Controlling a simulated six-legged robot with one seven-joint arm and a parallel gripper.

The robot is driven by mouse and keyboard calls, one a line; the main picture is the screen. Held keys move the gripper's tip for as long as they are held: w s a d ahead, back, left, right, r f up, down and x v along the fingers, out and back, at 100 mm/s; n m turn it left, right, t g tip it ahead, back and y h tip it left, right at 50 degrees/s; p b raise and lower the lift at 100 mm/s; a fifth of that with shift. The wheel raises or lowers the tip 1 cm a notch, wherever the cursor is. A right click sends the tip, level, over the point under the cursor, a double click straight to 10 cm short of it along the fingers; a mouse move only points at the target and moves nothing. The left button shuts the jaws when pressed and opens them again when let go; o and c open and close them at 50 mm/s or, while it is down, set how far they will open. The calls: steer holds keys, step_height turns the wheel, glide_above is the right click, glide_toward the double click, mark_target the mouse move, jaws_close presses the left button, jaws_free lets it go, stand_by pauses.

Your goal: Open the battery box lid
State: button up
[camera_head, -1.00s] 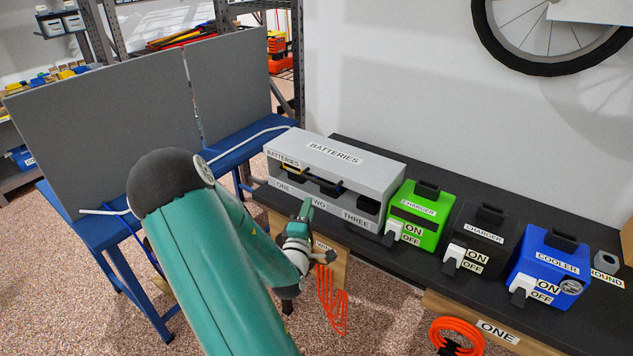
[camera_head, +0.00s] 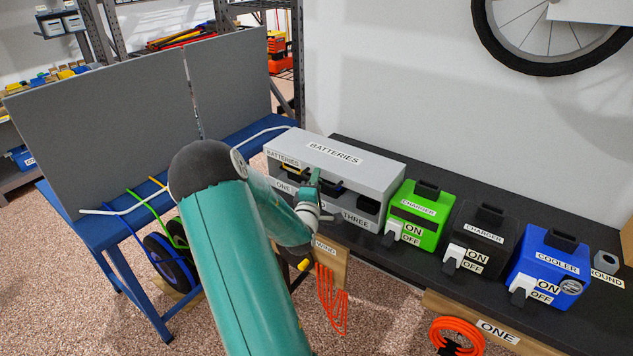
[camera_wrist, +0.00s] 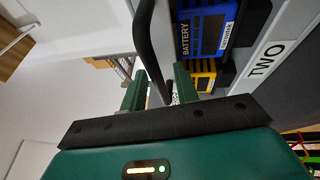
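The grey battery box (camera_head: 380,176) stands on the dark bench, its lid (camera_head: 350,165) down. Openings in its front show the batteries. In the wrist view a blue battery (camera_wrist: 205,28) and a yellow battery (camera_wrist: 203,75) sit inside, beside the "TWO" label (camera_wrist: 268,58). A black bar handle (camera_wrist: 147,45) runs down between my gripper's fingers. My gripper (camera_wrist: 160,88) is open, with a finger on either side of the bar; I cannot tell whether either touches it. In the head view my gripper (camera_head: 314,184) is at the box's front and hides part of the handle and label.
Orange cable (camera_head: 330,295) hangs below the front edge. A blue table with grey panels (camera_head: 110,110) stands at left.

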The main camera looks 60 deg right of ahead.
jaws_close()
steer(key=shift+r, duration=0.15)
